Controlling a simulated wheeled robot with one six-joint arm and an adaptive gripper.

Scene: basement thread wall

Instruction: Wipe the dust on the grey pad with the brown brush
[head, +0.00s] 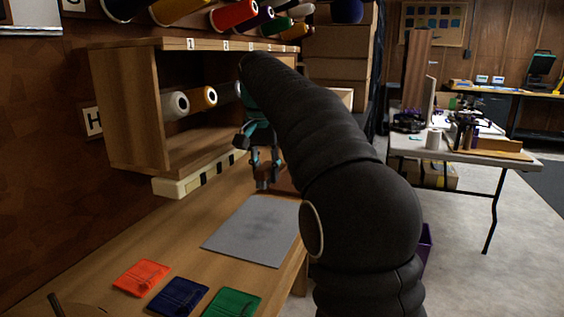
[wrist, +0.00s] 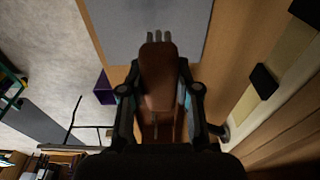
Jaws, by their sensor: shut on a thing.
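The grey pad (head: 250,232) lies flat on the wooden bench, with a faint darker smudge of dust around its middle. Part of the pad (wrist: 120,20) also shows at the top of the wrist view. My gripper (head: 262,158) is over the far end of the pad and points down. In the wrist view my gripper (wrist: 160,90) is shut on the brown brush (wrist: 158,72), with one finger on each side. The brush's grey bristles overlap the pad's edge in that view. The brush looks raised above the bench; the exact gap cannot be told.
A wooden shelf box (head: 130,110) with thread spools stands behind on the left. Orange (head: 141,278), blue (head: 178,297) and green (head: 232,303) squares lie at the bench's front. A purple bin (head: 425,246) stands on the floor to the right.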

